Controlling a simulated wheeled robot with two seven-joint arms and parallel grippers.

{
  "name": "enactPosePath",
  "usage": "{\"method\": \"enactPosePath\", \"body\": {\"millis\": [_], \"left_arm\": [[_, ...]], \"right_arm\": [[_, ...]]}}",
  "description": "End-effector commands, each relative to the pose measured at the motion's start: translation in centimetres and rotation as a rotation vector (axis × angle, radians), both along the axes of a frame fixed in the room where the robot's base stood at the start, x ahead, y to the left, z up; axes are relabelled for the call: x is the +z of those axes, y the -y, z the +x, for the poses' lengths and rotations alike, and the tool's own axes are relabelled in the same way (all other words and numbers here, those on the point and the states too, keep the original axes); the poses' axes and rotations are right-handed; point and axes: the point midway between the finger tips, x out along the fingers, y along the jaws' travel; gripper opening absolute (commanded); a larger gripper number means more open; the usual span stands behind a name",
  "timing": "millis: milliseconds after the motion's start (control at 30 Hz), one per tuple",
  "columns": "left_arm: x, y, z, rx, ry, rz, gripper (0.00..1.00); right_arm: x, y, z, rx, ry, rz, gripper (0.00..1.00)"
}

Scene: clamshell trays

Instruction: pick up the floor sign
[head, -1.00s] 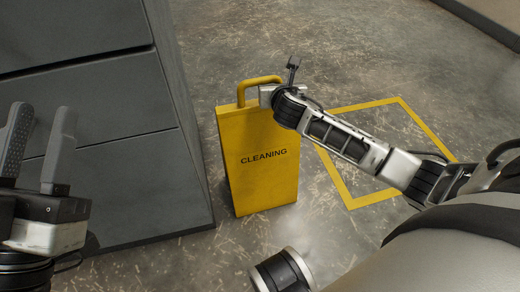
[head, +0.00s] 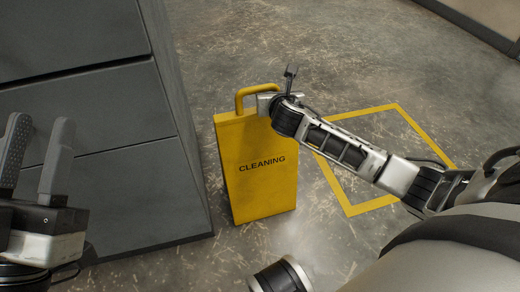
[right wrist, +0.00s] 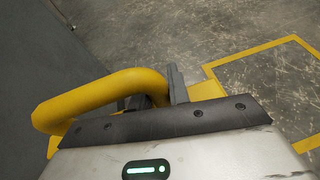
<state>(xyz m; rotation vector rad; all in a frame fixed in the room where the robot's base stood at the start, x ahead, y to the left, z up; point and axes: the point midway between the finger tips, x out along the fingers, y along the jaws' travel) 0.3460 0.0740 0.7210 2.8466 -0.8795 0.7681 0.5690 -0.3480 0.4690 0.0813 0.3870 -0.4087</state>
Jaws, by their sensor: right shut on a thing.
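The yellow floor sign (head: 262,185), lettered CLEANING, stands upright on the floor beside the grey cabinet. Its looped handle (head: 258,88) rises from the top edge. My right gripper (head: 268,102) is at the handle's right end and shut on it; the fingertips are mostly hidden in the head view. In the right wrist view the handle (right wrist: 95,97) curves in front of the gripper, with one dark finger (right wrist: 177,86) showing beside it. My left gripper (head: 36,152) is open and empty at the left edge, in front of the cabinet.
The grey drawer cabinet (head: 90,130) stands close to the left of the sign. A yellow outlined square (head: 347,212) is marked on the floor to the right and is empty. Open floor lies behind; a wall (head: 485,18) is at the far right.

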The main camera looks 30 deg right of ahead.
Motion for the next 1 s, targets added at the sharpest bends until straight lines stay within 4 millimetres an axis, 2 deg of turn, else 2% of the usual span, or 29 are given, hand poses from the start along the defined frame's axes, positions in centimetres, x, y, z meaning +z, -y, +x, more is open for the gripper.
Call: {"method": "enactPosePath", "body": {"millis": [300, 667, 867, 1000], "left_arm": [[0.1, 0.1, 0.2, -0.011, -0.043, -0.013, 0.36], [-4.4, 0.1, 0.3, -0.039, -0.437, -0.103, 0.36], [-7.1, 0.6, -0.9, -0.075, -0.68, -0.162, 0.36], [-8.4, 0.8, -1.9, -0.077, -0.807, -0.162, 0.36]], "right_arm": [[0.9, 0.0, 0.1, 0.0, 0.004, 0.001, 0.0], [3.7, 0.0, 0.1, 0.0, 0.006, 0.0, 0.0], [5.7, -0.6, -1.5, 0.002, 0.005, 0.0, 0.0], [7.8, -1.3, -3.0, 0.003, 0.006, 0.0, 0.0]]}}
